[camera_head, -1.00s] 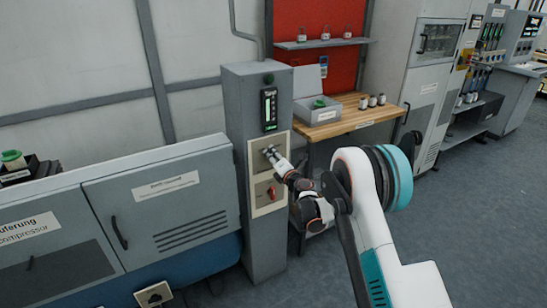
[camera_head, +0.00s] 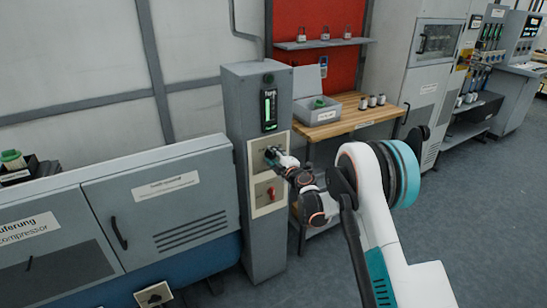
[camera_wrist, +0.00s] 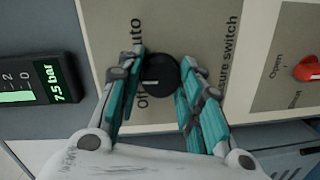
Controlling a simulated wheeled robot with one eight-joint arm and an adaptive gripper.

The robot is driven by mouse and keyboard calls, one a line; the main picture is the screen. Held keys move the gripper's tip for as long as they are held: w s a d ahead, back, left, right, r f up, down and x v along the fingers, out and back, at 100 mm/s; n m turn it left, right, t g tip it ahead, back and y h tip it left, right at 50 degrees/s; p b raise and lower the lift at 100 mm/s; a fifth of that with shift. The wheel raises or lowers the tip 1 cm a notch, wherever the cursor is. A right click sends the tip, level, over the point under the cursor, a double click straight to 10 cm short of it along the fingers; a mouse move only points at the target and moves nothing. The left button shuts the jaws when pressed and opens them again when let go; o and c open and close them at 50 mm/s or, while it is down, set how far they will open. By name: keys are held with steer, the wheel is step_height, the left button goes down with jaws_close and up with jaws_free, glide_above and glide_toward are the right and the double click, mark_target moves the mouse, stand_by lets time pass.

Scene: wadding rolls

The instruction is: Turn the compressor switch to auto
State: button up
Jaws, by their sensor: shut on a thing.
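The compressor's pressure switch is a round black knob (camera_wrist: 159,72) on a beige plate, with a small light mark on its face. The printed words Off and Auto lie to its left in the wrist view, Auto higher and Off lower. Which word the mark points to I cannot tell for sure. My gripper (camera_wrist: 160,68) has its teal fingers on both sides of the knob, shut on it. In the head view my gripper (camera_head: 272,155) is at the upper plate of the grey column (camera_head: 257,240) and hides the knob.
A red valve handle (camera_wrist: 307,68) sits on a separate plate to the right, below the switch in the head view. A lit pressure display (camera_wrist: 35,88) reads 7.5 bar. A wooden bench (camera_head: 345,122) stands right of the column, and grey cabinets (camera_head: 165,215) stand left.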

steer(key=m, duration=0.4)
steer(key=shift+f+m+g+y, duration=0.1)
steer(key=shift+m+g+y, duration=0.3)
steer(key=shift+m, duration=1.5)
steer(key=o, duration=1.1)
steer(key=shift+d, duration=0.1)
steer(key=shift+c, duration=0.2)
steer(key=v, duration=1.2)
